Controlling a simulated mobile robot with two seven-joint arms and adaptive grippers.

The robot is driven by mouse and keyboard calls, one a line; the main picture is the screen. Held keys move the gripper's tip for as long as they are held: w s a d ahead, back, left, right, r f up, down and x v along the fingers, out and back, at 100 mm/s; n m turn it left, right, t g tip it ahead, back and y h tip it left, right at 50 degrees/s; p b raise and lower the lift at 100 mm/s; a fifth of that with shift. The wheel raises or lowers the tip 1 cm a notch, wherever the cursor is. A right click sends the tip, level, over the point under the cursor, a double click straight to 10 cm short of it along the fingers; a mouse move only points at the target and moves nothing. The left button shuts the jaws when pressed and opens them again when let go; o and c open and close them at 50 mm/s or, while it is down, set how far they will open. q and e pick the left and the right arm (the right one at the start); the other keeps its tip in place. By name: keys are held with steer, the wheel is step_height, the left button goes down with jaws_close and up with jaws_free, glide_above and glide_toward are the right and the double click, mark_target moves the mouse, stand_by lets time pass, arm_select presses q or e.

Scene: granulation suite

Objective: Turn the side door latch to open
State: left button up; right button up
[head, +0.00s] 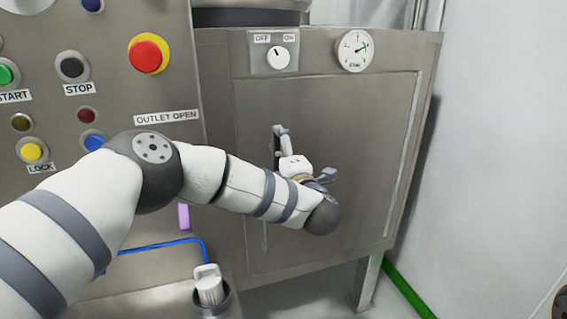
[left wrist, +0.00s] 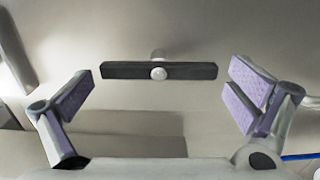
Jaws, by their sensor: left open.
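The side door (head: 345,120) is a flat grey metal panel, flush in its cabinet. Its latch is a dark bar (left wrist: 120,71) with a pale round knob at its middle, lying level across the left wrist view. In the head view the latch (head: 276,148) shows only as a dark sliver, mostly hidden by my gripper. My left gripper (head: 304,152) is in front of the door at the latch. In the left wrist view its purple-padded fingers (left wrist: 160,97) are wide open, one on each side of the bar, with gaps at both ends. My right gripper is not in view.
An OFF/ON rotary switch (head: 278,57) and a gauge (head: 355,51) sit above the door. A button panel (head: 110,65) with a red emergency stop (head: 148,54) stands left.

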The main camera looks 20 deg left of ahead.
arm_select(q)
steer(key=v, duration=1)
steer(key=shift+d, duration=0.1)
steer(key=s+d+f+m+g+h, duration=0.1)
steer(key=s+f+m+g+h, duration=0.1)
steer(key=s+f+m+h, duration=0.45)
steer(key=s+d+f+m+g+h+p, duration=0.1)
steer(key=s+f+m, duration=0.3)
steer(key=f, duration=0.6)
steer(key=s+d+f+m+g+h, duration=0.1)
steer(key=s+f+m+g+h, duration=0.15)
steer(key=s+f+m, duration=0.5)
steer(key=s+a+f+m+g+h, duration=0.1)
steer(key=s+a+f+m+g, duration=0.3)
steer(key=s+f, duration=0.6)
steer(key=s+a+r+m+g, duration=0.1)
steer(key=s+a+g, duration=0.3)
steer(key=s, duration=0.7)
steer(key=s+a+r+m+g+y, duration=0.1)
steer(key=s+a+g, duration=0.3)
steer(key=s, duration=0.8)
steer(key=shift+a+r+m+p, duration=0.2)
steer(key=shift+r+m+p, duration=0.15)
steer(key=shift+r, duration=0.15)
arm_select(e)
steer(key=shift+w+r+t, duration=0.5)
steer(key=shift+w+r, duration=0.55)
